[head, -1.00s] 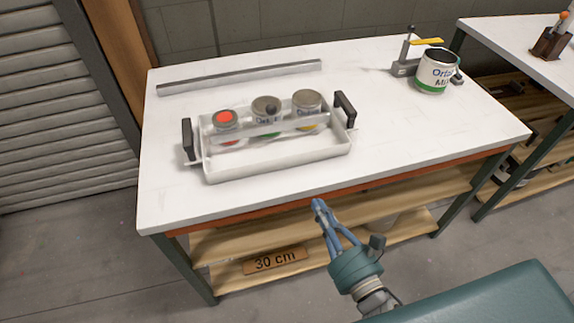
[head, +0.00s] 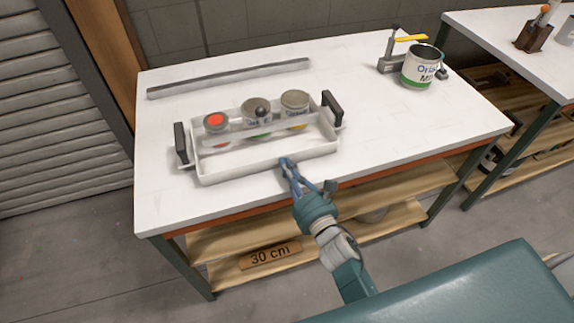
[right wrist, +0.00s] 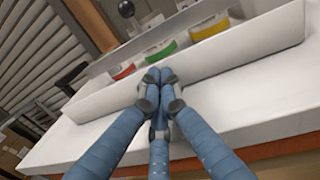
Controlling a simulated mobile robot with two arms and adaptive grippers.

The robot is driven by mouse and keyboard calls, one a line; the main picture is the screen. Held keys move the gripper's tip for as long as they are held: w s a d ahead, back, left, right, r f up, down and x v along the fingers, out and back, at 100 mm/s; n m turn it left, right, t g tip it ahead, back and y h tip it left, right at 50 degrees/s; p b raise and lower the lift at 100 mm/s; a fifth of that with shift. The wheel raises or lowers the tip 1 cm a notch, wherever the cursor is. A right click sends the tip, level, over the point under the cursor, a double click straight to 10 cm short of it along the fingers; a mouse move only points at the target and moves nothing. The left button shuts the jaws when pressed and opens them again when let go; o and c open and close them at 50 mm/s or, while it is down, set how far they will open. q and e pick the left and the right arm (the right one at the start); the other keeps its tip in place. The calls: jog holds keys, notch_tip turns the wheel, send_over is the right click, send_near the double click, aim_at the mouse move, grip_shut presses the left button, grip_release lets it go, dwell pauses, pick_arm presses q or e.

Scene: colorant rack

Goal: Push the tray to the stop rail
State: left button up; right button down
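The white tray (head: 215,175) stands on the white bench top, with black handles at its left and right ends and several small cans in it, one with a red top (head: 216,122). The grey stop rail (head: 230,77) lies behind it, with bare bench between. My right gripper (head: 287,162) is at the tray's near wall; its blue fingers are together, with nothing between them. In the right wrist view the fingertips (right wrist: 156,76) are against or just short of the tray's front wall (right wrist: 245,55); contact is unclear. My left gripper is not in view.
A large paint can (head: 420,70) and a clamp-like device with a yellow handle (head: 398,45) stand at the bench's back right. The bench top (head: 420,125) right of the tray is clear. A second table (head: 500,45) is at the right.

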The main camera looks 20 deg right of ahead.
jog(key=shift+w+a+b, duration=0.15)
jog(key=shift+w+b, duration=0.15)
jog(key=shift+w, duration=0.6)
jog(key=shift+w+a+b, duration=0.1)
jog(key=shift+w+b, duration=0.2)
jog(key=shift+w, duration=0.55)
jog(key=shift+s, duration=0.1)
